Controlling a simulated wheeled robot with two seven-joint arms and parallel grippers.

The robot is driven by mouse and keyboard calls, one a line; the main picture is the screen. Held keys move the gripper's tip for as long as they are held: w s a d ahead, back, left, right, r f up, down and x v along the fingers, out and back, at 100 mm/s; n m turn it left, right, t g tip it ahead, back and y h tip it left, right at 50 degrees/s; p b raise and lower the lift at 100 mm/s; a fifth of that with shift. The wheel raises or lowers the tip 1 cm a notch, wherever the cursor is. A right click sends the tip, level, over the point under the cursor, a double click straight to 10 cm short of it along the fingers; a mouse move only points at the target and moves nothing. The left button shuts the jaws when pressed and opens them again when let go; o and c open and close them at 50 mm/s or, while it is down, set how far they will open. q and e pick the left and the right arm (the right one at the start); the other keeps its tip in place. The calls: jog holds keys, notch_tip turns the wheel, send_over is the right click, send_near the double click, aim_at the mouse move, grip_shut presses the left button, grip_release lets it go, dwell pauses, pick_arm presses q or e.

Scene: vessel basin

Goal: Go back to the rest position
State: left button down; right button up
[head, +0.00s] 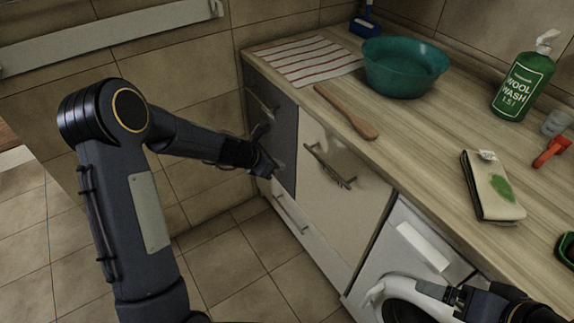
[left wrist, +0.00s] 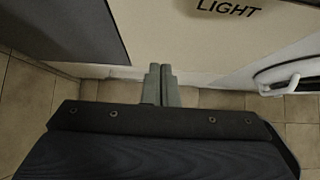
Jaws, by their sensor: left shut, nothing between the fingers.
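My left arm reaches in from the left in the head view. Its gripper (head: 266,168) is in front of the cabinet fronts, below the worktop edge. In the left wrist view the two fingers of the left gripper (left wrist: 160,86) are together with nothing between them. My right gripper (head: 432,290) shows at the lower right of the head view, in front of the washing machine (head: 410,245). Its fingers are too small and dark to tell whether they are open.
The wooden worktop (head: 440,140) holds a teal basin (head: 400,72), a striped cloth (head: 303,60), a wooden spoon (head: 345,112), a green wool-wash bottle (head: 522,85) and a beige folded item (head: 492,190). A handled cabinet front (head: 338,190) is close by. The tiled floor (head: 265,260) is clear.

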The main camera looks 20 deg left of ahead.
pick_arm(q)
jog(key=shift+s+a+r, duration=0.15)
jog(key=shift+a, duration=0.05)
jog(key=shift+r, duration=0.15)
jog(key=s+d+r+m+p, duration=0.1)
jog(key=s+r+m, duration=0.5)
jog(key=r, duration=0.2)
jog(key=s+r+m+p, duration=0.2)
jog(key=s+r+m, duration=0.35)
jog(key=r, duration=0.25)
pick_arm(e)
notch_tip(320, 180, up, 6)
jog(key=shift+f+p, duration=0.25)
jog(key=shift+p, duration=1)
pick_arm(q)
jog(key=s+r+m+y, duration=0.1)
jog(key=s+r+m, duration=0.1)
jog(key=s+m, duration=0.5)
jog(key=s+a+r+m+g+y, duration=0.1)
jog(key=s+m, duration=0.6)
jog(key=s, duration=0.8)
jog(key=shift+a+r+m, duration=0.3)
jog(key=shift+r+m, duration=0.05)
jog(key=shift+r, duration=0.05)
pick_arm(e)
jog(key=shift+c, duration=0.2)
